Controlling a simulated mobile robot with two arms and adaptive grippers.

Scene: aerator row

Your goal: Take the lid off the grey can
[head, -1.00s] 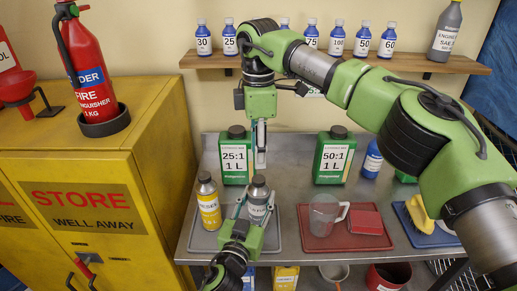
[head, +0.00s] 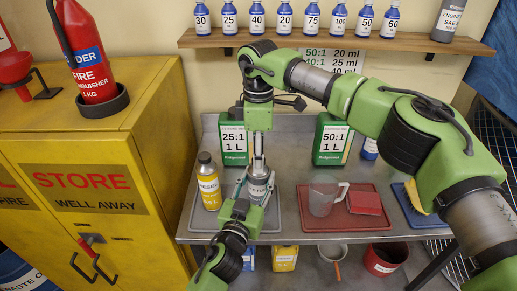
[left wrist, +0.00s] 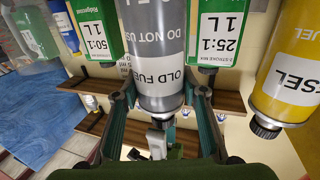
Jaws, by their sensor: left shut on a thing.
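The grey can (head: 258,189) stands upright on the grey tray, its label reading OLD FUEL in the left wrist view (left wrist: 158,60). My left gripper (head: 257,183) is shut on the can's body, one finger on each side. My right gripper (head: 259,163) points down from above, its fingertips at the top of the can. They cover the lid in the head view, and whether they are closed on it cannot be told. In the left wrist view, pale parts of the right gripper (left wrist: 157,143) show at the can's top end.
A yellow can (head: 208,182) stands close left of the grey can on the same grey tray (head: 275,222). Green cans (head: 232,140) (head: 331,140) stand behind. A red tray (head: 355,222) with a clear jug (head: 322,200) is to the right. A shelf of bottles (head: 300,40) runs above.

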